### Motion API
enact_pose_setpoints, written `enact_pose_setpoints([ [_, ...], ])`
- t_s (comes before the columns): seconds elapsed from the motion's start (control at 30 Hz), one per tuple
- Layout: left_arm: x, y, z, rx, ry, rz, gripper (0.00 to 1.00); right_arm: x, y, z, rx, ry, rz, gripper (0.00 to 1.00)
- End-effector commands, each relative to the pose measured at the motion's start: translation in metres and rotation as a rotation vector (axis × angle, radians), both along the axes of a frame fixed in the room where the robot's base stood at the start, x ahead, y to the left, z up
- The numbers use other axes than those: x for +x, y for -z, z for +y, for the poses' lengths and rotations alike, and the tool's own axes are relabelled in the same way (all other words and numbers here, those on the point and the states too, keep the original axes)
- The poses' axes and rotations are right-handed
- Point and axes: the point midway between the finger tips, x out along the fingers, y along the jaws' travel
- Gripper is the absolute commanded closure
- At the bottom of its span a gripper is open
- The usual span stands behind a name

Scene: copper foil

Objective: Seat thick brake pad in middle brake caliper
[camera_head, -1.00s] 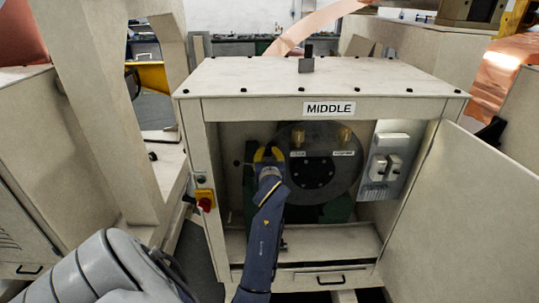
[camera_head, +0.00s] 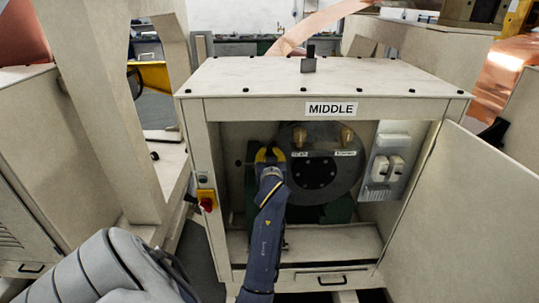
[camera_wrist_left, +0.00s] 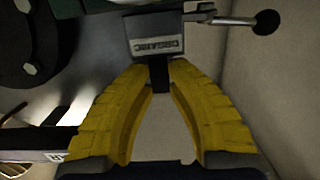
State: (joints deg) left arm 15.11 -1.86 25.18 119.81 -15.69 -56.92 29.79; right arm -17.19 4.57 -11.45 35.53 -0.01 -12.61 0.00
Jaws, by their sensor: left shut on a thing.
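The MIDDLE cabinet (camera_head: 226,110) stands open in the head view, with a dark round disc (camera_head: 340,174) inside. My left gripper (camera_head: 268,157) reaches into it at the disc's left edge. In the left wrist view its yellow fingers (camera_wrist_left: 161,78) are shut on a narrow dark tab (camera_wrist_left: 160,76). The tab meets a dark grey block (camera_wrist_left: 155,32) with an upside-down label, apparently the brake pad. A ball-ended lever (camera_wrist_left: 238,20) sticks out beside the block, probably part of the caliper. How deep the pad sits is hidden. My right gripper is not in view.
Two brass-coloured pieces (camera_head: 346,136) are at the disc's top. A white switch panel (camera_head: 389,165) is on the inner right wall. The open door (camera_head: 470,220) stands at right. A red knob (camera_head: 208,204) is on the left post. Cabinet walls leave little room around my left gripper.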

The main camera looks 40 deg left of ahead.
Motion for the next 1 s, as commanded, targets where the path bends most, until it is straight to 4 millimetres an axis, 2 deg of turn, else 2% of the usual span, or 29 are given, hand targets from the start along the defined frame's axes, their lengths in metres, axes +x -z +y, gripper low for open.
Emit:
enact_pose_setpoints([
  [0.6,0.000,0.012,0.000,-0.001,0.000,-0.001,1.00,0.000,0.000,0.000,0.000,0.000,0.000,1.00],
  [1.0,0.000,0.013,0.000,0.000,0.000,0.000,1.00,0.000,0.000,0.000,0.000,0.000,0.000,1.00],
])
